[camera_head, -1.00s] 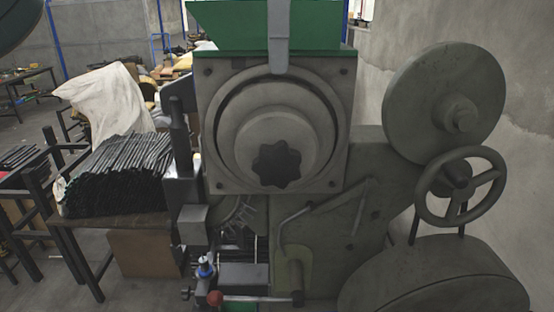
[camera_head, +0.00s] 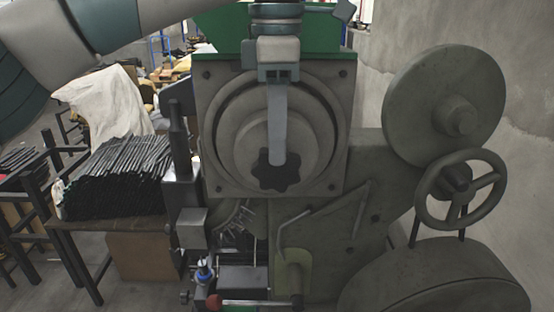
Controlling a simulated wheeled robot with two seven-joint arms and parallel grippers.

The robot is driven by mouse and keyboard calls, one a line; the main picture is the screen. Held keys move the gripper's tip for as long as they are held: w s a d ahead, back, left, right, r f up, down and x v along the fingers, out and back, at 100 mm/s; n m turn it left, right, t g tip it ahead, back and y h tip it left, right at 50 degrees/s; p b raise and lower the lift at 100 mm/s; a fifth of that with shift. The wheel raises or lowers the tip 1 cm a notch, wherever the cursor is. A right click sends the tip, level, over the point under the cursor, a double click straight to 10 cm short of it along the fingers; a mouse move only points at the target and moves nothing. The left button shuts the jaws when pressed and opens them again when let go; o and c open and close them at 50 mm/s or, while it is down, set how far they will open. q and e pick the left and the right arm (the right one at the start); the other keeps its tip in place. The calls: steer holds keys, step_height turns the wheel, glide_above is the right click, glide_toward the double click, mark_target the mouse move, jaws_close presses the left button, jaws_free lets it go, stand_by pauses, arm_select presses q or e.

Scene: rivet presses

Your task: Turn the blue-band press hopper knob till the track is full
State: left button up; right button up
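The press hopper's black lobed knob (camera_head: 265,180) sits low on the round grey drum (camera_head: 236,135) in the middle of the view. The green hopper (camera_head: 220,38) is above it. My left gripper (camera_head: 278,162) reaches down from above, its finger tip in front of the knob and covering its upper middle. I see only one finger outline, so I cannot tell whether it is open or shut, or whether it touches the knob. A slanted track (camera_head: 236,218) with small pale pieces lies below the drum; how full it is cannot be made out. A blue-banded part (camera_head: 205,268) stands at the lower left. My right gripper is out of view.
A red-ball lever (camera_head: 215,301) sticks out at the press's lower front. A spoked handwheel (camera_head: 460,190) and a large pulley (camera_head: 445,103) stand at the right. A table with a stack of black rods (camera_head: 115,178) is at the left.

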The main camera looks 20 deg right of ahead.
mark_target(277, 188)
arm_select(q)
steer(key=shift+f+p, duration=0.55)
steer(key=shift+f, duration=1.85)
steer(key=shift+c, duration=0.3)
jaws_close()
